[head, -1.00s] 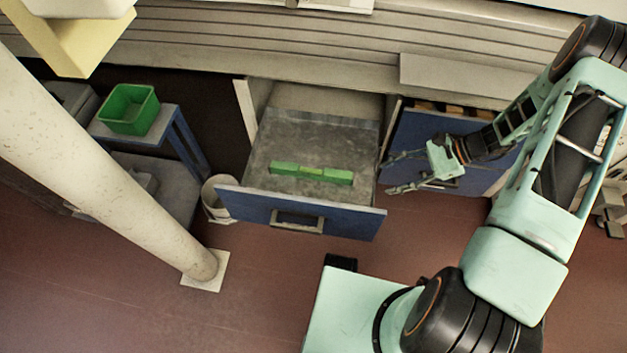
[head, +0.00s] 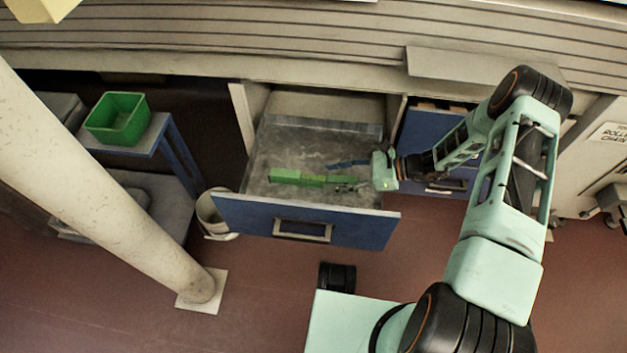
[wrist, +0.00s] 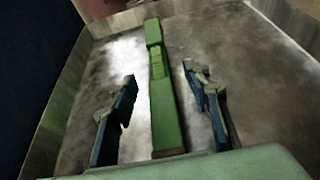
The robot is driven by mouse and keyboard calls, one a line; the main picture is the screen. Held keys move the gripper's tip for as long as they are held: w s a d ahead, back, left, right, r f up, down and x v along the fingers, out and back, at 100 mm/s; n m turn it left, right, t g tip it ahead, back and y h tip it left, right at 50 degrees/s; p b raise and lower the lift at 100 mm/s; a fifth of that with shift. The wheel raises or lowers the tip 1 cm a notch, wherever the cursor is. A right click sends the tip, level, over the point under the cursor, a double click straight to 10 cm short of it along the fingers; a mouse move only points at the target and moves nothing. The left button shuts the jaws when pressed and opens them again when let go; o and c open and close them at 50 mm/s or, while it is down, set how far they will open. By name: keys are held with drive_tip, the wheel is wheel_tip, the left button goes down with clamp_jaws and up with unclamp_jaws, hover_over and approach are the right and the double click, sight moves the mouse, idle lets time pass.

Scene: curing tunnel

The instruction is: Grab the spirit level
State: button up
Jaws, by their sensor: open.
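The green spirit level (head: 300,178) lies on the floor of an open drawer (head: 275,155) with a blue front. My gripper (head: 347,175) is over the drawer at the level's right end. In the wrist view the gripper (wrist: 163,105) is open, with one finger on each side of the level (wrist: 161,90) and a gap to it on both sides. I cannot tell how high the fingertips are above the drawer floor.
The drawer's blue front panel (head: 300,222) and its side walls surround the level. A green bin (head: 118,118) stands on a side table at the left. A white bucket (head: 214,214) is beside the drawer. A pale post (head: 110,190) rises at the left.

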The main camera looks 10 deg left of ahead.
sight(321, 177)
drive_tip(key=b+x, duration=0.1)
drive_tip(key=x, duration=0.4)
drive_tip(key=shift+s+r+b, duration=0.1)
drive_tip(key=shift+r+b, duration=0.1)
drive_tip(key=shift+b, duration=0.1)
drive_tip(key=shift+r, duration=0.1)
clamp_jaws()
